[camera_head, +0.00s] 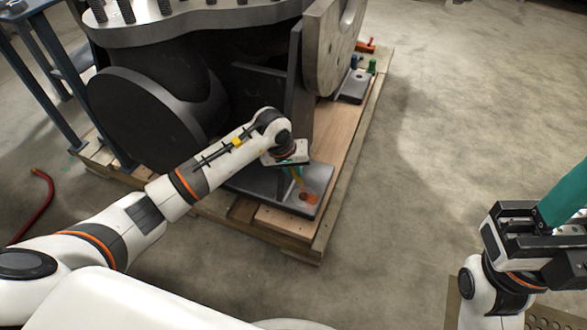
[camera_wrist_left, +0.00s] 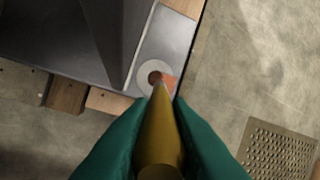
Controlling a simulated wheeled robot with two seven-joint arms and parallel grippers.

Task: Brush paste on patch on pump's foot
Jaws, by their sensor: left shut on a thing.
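The pump's foot (camera_head: 262,188) is a dark grey plate on the pallet. An orange-red patch (camera_head: 310,197) lies near its outer corner, and in the left wrist view the patch (camera_wrist_left: 169,84) is beside a dark bolt hole (camera_wrist_left: 154,77) ringed in light grey. My left gripper (camera_head: 297,165) is above the foot, its green fingers shut on a yellowish brush (camera_wrist_left: 160,140). The brush points down, its tip at the patch's edge; whether it touches is unclear. My right gripper (camera_head: 562,205) is at the right, away from the pump; its fingertips are partly out of frame.
The dark pump body (camera_head: 150,110) and an upright flange (camera_head: 328,45) stand close to my left arm. The wooden pallet (camera_head: 318,245) edges the foot. A red hose (camera_head: 38,205) lies on the floor at left. The floor (camera_head: 430,130) to the right is open.

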